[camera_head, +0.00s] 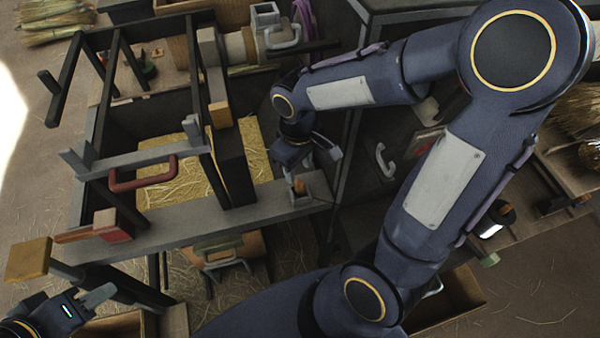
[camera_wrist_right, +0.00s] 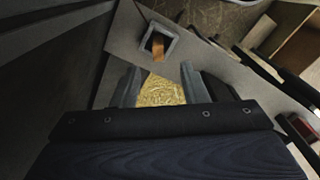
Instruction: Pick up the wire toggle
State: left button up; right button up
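A small orange-brown wooden piece, which looks like the wire toggle (camera_head: 299,187), stands in a grey square holder (camera_head: 303,200) on the grey bench rail. In the right wrist view the toggle (camera_wrist_right: 158,45) rises from the holder's opening, beyond the fingertips. My right gripper (camera_head: 312,163) is open and empty, just above and behind the toggle in the head view. Its two spread fingers (camera_wrist_right: 161,84) show straw between them and do not touch the toggle. My left gripper (camera_head: 98,295) is at the lower left, far from the toggle; its opening is unclear.
The grey rail (camera_head: 165,228) runs across the frame below the holder. A red handle (camera_head: 143,185), dark upright bars and a straw-filled bin (camera_head: 262,150) lie left of my right gripper. A dark cabinet (camera_head: 380,130) stands to its right. A wooden block (camera_head: 28,260) is near my left gripper.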

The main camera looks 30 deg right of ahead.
aim_at(300, 182)
notch_tip(300, 182, down, 8)
jog(key=shift+d+r+b, duration=0.15)
jog(key=shift+r+b, duration=0.05)
jog(key=shift+b, duration=0.45)
jog(key=shift+c, duration=0.4)
grip_shut()
jog(key=shift+r, duration=0.15)
